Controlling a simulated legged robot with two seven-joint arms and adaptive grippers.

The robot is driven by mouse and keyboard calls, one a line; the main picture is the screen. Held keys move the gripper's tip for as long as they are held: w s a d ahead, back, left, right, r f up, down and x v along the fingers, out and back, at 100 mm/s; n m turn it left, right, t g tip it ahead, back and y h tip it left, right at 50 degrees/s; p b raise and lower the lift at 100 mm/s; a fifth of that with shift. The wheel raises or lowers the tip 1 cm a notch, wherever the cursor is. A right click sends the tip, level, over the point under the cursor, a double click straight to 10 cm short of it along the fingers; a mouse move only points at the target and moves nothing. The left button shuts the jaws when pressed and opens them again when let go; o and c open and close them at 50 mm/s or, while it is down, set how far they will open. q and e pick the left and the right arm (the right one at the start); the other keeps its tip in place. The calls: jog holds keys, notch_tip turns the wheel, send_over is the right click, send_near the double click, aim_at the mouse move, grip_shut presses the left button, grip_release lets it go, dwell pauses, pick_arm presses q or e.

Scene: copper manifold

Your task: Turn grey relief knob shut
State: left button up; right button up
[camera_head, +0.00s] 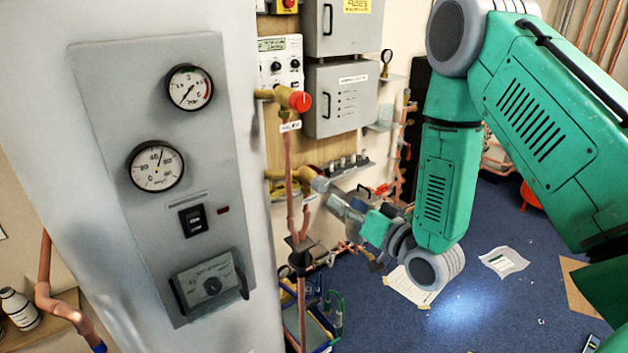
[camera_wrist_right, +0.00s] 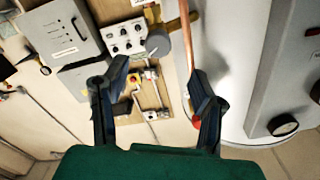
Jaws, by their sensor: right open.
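The grey relief knob (camera_head: 319,184) sits at the end of a brass valve fitting on the copper pipe, right of the white cylinder in the head view. In the right wrist view the round grey knob (camera_wrist_right: 157,44) lies beyond the fingertips, between their lines. My right gripper (camera_head: 335,198) is close to the knob in the head view. In the right wrist view my right gripper (camera_wrist_right: 158,75) has its two fingers wide apart with nothing between them. The knob's turned position cannot be told. My left gripper is not in view.
A red knob (camera_head: 300,102) on a brass valve is above the grey one. Copper pipe (camera_head: 289,190) runs down beside the white cylinder (camera_head: 240,250). A grey panel with gauges (camera_head: 150,100) is at left. Grey cabinets (camera_head: 340,98) hang behind. Papers (camera_head: 503,262) lie on the blue floor.

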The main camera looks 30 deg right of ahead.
aim_at(325, 187)
jog(key=w+p, duration=0.1)
jog(key=w, duration=0.8)
jog(key=shift+f, duration=0.1)
jog(key=shift+w+p, duration=0.3)
jog(key=shift+w, duration=0.05)
jog(key=shift+a, duration=0.1)
jog(key=shift+a, duration=0.1)
jog(key=shift+c, duration=0.8)
jog(key=c, duration=1)
